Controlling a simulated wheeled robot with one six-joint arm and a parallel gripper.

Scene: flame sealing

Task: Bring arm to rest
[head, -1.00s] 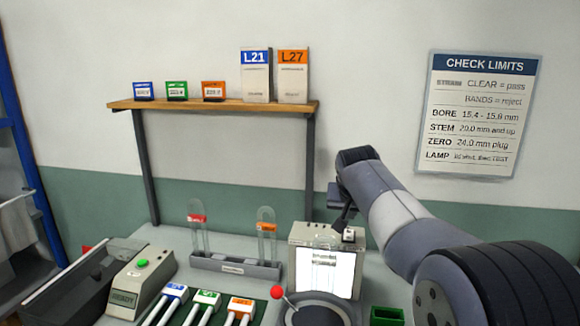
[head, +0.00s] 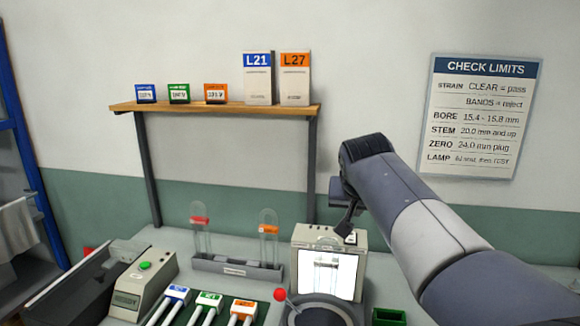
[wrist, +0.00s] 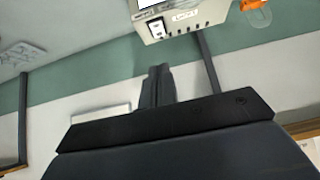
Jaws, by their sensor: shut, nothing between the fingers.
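The lit box (wrist: 185,17) shows at the top of the wrist view, beyond the fingertips. I cannot tell from these views whether the gripper touches it.
A machine with a green button (head: 144,265) and several labelled tools are further left. A red-knobbed lever (head: 280,295) and green bin (head: 388,317) are in front.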

